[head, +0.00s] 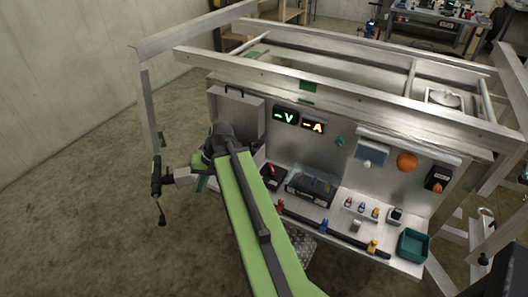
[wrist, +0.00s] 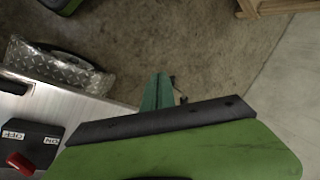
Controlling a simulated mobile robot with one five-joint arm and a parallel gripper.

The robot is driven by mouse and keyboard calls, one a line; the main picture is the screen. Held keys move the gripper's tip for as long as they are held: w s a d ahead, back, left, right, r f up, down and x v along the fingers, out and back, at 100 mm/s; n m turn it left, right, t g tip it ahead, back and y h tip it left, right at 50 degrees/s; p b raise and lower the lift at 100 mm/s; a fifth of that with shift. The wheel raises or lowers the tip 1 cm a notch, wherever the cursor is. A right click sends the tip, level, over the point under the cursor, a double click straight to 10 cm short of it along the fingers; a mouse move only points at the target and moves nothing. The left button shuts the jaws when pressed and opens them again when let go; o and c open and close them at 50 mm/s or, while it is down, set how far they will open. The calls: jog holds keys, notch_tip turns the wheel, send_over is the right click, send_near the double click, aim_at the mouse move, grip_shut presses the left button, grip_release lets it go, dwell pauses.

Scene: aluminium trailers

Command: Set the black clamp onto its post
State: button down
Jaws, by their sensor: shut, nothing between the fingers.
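I cannot pick out the black clamp for certain. A black fitting (head: 157,178) with a hanging handle is at the left end of the trailer frame, left of my gripper. I cannot tell whether it is the clamp. No post for the clamp can be told apart. My gripper (head: 202,183) is at the left end of the workbench, partly hidden by my green arm. In the wrist view its teal fingers (wrist: 158,92) are together and empty, pointing out over the concrete floor.
Frame rails (head: 340,88) pass above. Floor at left (head: 75,190) is clear.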

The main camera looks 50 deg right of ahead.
jog(key=s+d+r+m+t+b, duration=0.1)
jog(key=s+d+m+t, duration=0.2)
jog(key=d, duration=0.7)
jog(key=s+d+r+m+t+h+b, duration=0.1)
jog(key=s+d+r+m+t+b, duration=0.1)
jog(key=s+d, duration=0.5)
jog(key=s+d+r+m+t+b, duration=0.1)
jog(key=s+d+m+t, duration=0.3)
jog(key=d, duration=1.1)
jog(key=shift+s+r+m+t+h, duration=0.35)
jog(key=shift+s+r, duration=0.35)
jog(key=shift+s, duration=0.25)
jog(key=shift+b, duration=0.3)
jog(key=b+x, duration=0.5)
jog(key=x, duration=0.5)
jog(key=shift+w+f, duration=0.1)
jog(key=shift+f, duration=0.15)
jog(key=shift+w+a+r+p, duration=0.15)
jog(key=shift+w, duration=0.5)
jog(key=shift+w+a+r+p, duration=0.1)
jog(key=shift+w, duration=0.5)
jog(key=shift+w+a+r+p, duration=0.15)
jog(key=shift+w, duration=0.5)
